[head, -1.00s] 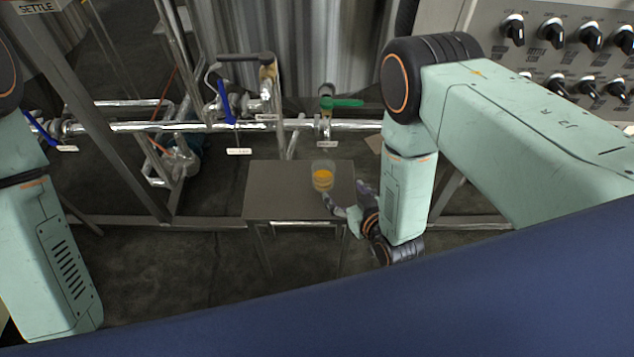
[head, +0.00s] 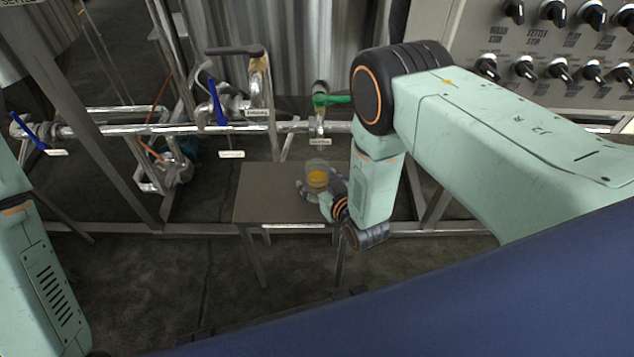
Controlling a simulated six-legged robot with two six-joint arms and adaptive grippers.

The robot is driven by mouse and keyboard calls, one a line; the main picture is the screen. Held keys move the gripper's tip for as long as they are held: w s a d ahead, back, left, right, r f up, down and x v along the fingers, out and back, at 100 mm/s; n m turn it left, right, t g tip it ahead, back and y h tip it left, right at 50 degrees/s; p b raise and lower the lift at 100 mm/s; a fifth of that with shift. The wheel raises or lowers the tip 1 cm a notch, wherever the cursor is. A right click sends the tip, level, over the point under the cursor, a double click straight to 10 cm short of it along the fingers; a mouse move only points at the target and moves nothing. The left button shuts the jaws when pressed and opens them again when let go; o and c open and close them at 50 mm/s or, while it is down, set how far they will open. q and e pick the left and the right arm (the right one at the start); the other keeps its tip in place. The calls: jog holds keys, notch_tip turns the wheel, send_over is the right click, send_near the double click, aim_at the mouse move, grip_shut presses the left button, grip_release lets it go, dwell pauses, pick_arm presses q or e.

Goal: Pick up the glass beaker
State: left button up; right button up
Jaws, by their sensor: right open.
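The glass beaker (head: 317,178) is clear, holds orange liquid and stands upright on the right part of a small grey table (head: 265,195). My right gripper (head: 318,186) is open at the beaker, with a finger showing on its left and another on its right. Whether the fingers touch the glass I cannot tell. My left arm comes in at the left edge, and its gripper is out of view.
Behind the table runs a metal pipe with a green-handled valve (head: 332,99), a blue-handled valve (head: 217,103) and white tags. A knob panel (head: 545,50) is at upper right. Metal frame posts stand on the left. The table's left part is bare.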

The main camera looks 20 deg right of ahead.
aim_at(313, 164)
jog(key=shift+w, duration=0.1)
jog(key=c, duration=1.3)
jog(key=shift+r+p, duration=0.35)
jog(key=shift+r, duration=0.1)
notch_tip(313, 164, up, 3)
jog(key=shift+r+p, duration=0.1)
jog(key=shift+p, duration=0.8)
jog(key=s+d+p, duration=0.1)
jog(key=s, duration=0.5)
jog(key=s+d+p, duration=0.1)
jog(key=s, duration=0.5)
jog(key=s+d+p, duration=0.1)
jog(key=s, duration=0.4)
jog(key=shift+s+f+p, duration=0.3)
jog(key=shift+s+p, duration=0.1)
